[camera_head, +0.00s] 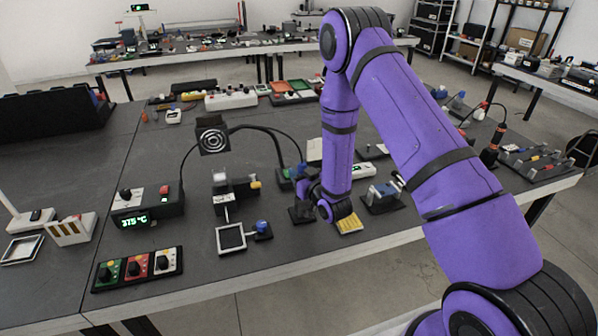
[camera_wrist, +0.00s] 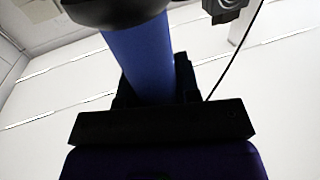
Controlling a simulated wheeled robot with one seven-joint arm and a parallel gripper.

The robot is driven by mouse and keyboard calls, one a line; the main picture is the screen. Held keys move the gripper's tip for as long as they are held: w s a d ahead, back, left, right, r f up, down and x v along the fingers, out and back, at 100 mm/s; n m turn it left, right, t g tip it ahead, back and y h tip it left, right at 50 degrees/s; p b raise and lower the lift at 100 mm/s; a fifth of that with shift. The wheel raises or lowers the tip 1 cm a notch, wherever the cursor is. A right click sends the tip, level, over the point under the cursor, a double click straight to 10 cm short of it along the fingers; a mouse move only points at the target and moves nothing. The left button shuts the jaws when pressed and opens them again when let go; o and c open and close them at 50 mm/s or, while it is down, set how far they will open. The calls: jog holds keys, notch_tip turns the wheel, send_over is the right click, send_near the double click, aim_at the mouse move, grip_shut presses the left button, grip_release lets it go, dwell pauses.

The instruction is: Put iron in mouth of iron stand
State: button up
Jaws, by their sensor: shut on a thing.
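My gripper (camera_wrist: 155,90) is shut on the blue handle of the iron (camera_wrist: 140,58) in the wrist view. The handle slants up and left to a wide dark round part at the top edge. In the head view my gripper (camera_head: 308,190) is low over the front right of the table, and a small blue part of the iron (camera_head: 301,170) seems to show beside it. A dark base (camera_head: 299,213) and a yellow pad (camera_head: 349,224) beside my gripper look like the iron stand, largely covered by my arm. Its mouth and the iron's tip cannot be made out.
A control box (camera_head: 147,207) reading 375 °C stands to the left, with a cable arching over. A round-faced fan (camera_head: 212,135) and a small clamp fixture (camera_head: 235,190) stand between it and my gripper. A black-based holder (camera_head: 384,196) is close on the right.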

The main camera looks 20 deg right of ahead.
jog(key=shift+f, duration=0.1)
jog(key=o, duration=1)
jog(key=v, duration=1)
jog(key=shift+s, duration=0.35)
jog(key=shift+d, duration=0.1)
